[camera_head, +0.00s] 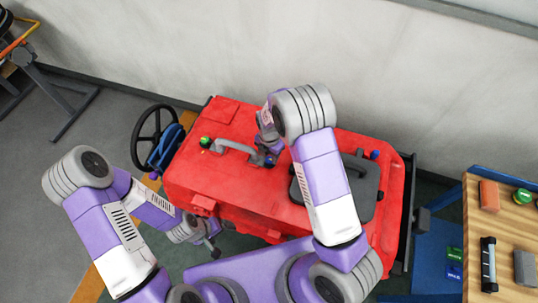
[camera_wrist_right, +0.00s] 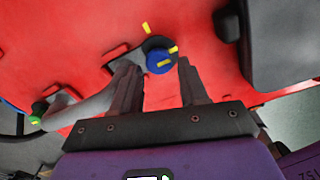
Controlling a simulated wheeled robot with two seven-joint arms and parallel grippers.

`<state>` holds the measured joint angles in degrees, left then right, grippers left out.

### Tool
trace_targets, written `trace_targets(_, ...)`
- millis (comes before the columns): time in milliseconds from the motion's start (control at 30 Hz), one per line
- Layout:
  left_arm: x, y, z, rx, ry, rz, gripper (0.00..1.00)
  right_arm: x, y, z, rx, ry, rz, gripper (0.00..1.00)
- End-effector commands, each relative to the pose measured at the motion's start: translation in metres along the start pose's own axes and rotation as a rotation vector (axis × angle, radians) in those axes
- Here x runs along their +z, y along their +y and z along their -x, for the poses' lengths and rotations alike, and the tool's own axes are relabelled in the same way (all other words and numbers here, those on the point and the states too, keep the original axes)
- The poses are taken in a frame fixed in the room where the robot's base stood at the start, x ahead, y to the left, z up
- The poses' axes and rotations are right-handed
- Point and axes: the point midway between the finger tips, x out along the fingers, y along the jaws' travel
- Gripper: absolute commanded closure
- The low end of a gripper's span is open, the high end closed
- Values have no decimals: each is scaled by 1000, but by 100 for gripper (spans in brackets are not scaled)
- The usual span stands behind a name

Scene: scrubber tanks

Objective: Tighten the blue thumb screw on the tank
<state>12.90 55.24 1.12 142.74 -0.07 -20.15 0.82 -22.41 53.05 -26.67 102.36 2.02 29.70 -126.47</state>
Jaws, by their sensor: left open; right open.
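The red tank (camera_head: 240,190) stands in the middle of the head view. In the right wrist view, the blue thumb screw (camera_wrist_right: 159,62) sits on a dark round base on the red surface (camera_wrist_right: 85,60). It has a yellow mark, and more yellow marks show around it. My right gripper (camera_wrist_right: 160,75) is open, with its two fingers on either side of the screw in this view; I cannot tell whether they touch it. In the head view, my right gripper (camera_head: 268,157) is beside the grey handle and largely hides the screw. My left gripper (camera_head: 213,250) is open and empty near the tank's front left.
A green knob (camera_head: 205,142) and grey handle (camera_head: 234,148) are left of my right gripper. Another blue knob (camera_head: 375,155) stands near a dark lid (camera_head: 362,190). A steering wheel (camera_head: 152,130) is left; a wooden table (camera_head: 505,240) with small items is right.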

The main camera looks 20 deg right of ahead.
Motion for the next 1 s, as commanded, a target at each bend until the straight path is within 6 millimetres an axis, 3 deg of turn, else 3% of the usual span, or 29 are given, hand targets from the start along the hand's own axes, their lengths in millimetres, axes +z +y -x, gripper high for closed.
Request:
trace_targets(200,0,0,0,0,1,0,13,0,0,-20,0,1,-1,56)
trace_targets(467,0,0,0,0,1,0,13,0,0,-21,1,0,-1,56)
trace_targets(767,0,0,0,0,1,0,13,0,0,-21,1,0,-1,98)
trace_targets(1000,0,0,-1,0,1,0,13,0,0,-21,1,0,-23,98)
